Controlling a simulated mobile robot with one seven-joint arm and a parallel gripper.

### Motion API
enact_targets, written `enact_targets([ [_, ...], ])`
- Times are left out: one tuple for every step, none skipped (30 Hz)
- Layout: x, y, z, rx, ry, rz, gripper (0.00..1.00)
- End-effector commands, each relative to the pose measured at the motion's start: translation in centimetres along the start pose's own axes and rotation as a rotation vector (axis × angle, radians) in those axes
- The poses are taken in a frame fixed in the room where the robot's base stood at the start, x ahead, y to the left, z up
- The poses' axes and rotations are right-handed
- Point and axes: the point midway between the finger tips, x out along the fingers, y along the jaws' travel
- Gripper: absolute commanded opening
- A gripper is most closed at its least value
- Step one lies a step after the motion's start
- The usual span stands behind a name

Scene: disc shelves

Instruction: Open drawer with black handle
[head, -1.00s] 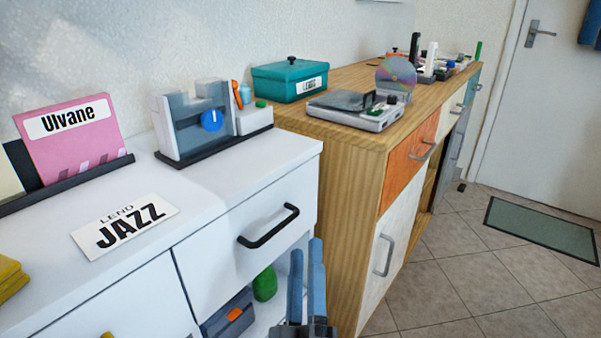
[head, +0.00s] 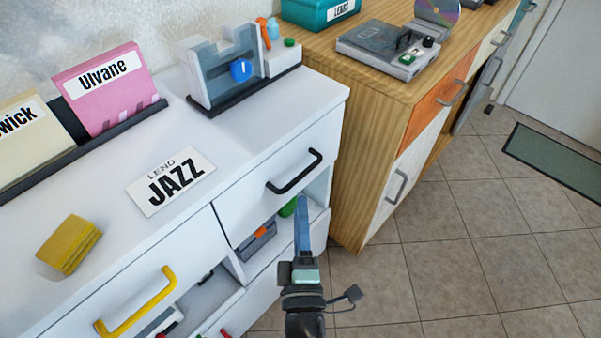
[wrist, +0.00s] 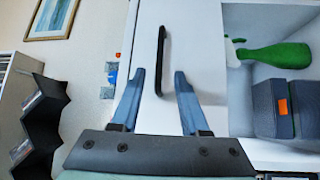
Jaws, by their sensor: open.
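The black handle (head: 295,172) is a bar on a white drawer front (head: 255,195) at the upper right of the white cabinet. The drawer front looks flush with the cabinet. My gripper (head: 301,200) is open and empty, just below and right of the handle in the head view, its fingers seen nearly edge-on. In the wrist view the handle (wrist: 161,60) stands upright in the picture, its lower end showing between the two fingertips (wrist: 160,73). The gap in depth between fingers and handle is hard to judge, and I see no contact.
An open compartment under the drawer holds a green bottle (wrist: 275,56) and a dark box (wrist: 272,110). A yellow handle (head: 137,305) is at lower left. A wooden cabinet (head: 372,130) stands close on the right. Tiled floor (head: 440,260) lies clear in front.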

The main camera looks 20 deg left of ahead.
Motion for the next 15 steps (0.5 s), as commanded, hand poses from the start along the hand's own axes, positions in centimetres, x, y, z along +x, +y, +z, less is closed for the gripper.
enact_targets([
  [1.2,0.1,-0.1,-0.002,0.003,0.004,0.45],
  [1.8,0.1,-0.1,-0.002,0.002,0.003,0.45],
  [2.5,0.1,-0.1,-0.001,0.002,0.003,0.45],
  [3.1,0.2,-0.1,0.000,0.003,0.004,0.45],
  [3.6,0.1,-0.1,0.000,0.002,0.004,0.45],
  [4.3,0.1,0.0,0.000,0.001,0.003,0.45],
  [4.8,0.1,0.0,-0.001,0.000,0.003,0.45],
  [5.3,0.1,0.0,-0.001,0.000,0.003,0.45],
  [5.9,0.1,0.0,-0.001,0.001,0.003,0.45],
  [6.3,0.1,0.0,0.000,0.001,0.003,0.45],
  [6.6,0.1,0.0,0.001,0.000,0.002,0.45],
  [7.0,0.1,0.0,0.001,0.000,0.002,0.45],
  [7.3,0.1,0.0,0.001,0.000,0.002,0.45],
  [7.5,0.0,0.0,0.001,0.000,0.001,0.45],
  [7.7,0.0,0.0,0.001,-0.001,0.001,0.45],
])
